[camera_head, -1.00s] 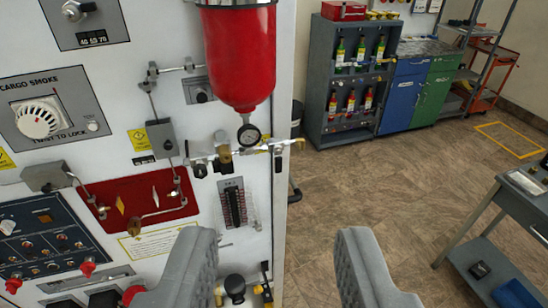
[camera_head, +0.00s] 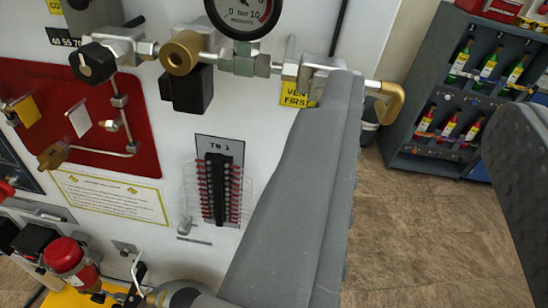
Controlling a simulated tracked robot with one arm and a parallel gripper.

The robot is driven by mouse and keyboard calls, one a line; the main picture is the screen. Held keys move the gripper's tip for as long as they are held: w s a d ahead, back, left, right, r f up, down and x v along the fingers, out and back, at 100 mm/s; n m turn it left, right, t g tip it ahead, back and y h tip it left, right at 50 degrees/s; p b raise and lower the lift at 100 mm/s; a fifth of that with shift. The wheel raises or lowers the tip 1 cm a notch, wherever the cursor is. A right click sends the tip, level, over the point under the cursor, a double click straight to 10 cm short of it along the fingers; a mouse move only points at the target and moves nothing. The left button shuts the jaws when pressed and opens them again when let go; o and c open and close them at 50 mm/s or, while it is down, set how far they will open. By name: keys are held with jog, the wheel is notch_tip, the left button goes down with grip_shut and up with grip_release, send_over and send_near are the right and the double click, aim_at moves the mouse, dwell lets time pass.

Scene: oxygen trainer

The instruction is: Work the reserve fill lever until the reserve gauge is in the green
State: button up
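A round gauge (camera_head: 243,12) with a white face is cut by the top edge; its needle and any green band cannot be read clearly. Below it a metal pipe line with brass fittings (camera_head: 181,53) runs along the white panel. At its right end is a brass hooked handle (camera_head: 390,102), which may be the reserve fill lever. My gripper (camera_head: 430,95) is open. Its left finger covers part of the pipe end, just left of the handle; its right finger is far to the right. The handle lies between the fingers in the picture; I cannot tell whether the left finger touches it.
The white panel (camera_head: 215,118) carries a red plate (camera_head: 75,115), a black terminal strip (camera_head: 217,190) and a red fitting (camera_head: 68,258) at lower left. A grey bottle rack (camera_head: 405,128) stands behind at right. Floor (camera_head: 430,230) shows clear between my fingers.

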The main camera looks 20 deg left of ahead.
notch_tip(320, 180, down, 7)
jog(key=y+p, duration=0.2)
jog(key=y, duration=0.1)
jog(key=shift+n+g, duration=0.4)
jog(key=shift+g, duration=0.1)
jog(key=x, duration=0.3)
jog(key=a+p+x, duration=0.1)
jog(key=x, duration=0.3)
jog(key=f+p+x, duration=0.1)
jog(key=x, duration=0.3)
jog(key=shift+s+a, duration=0.3)
jog(key=shift+a, duration=0.05)
jog(key=shift+x, duration=1.1)
jog(key=shift+f, duration=0.1)
grip_shut()
jog(key=shift+f, duration=0.1)
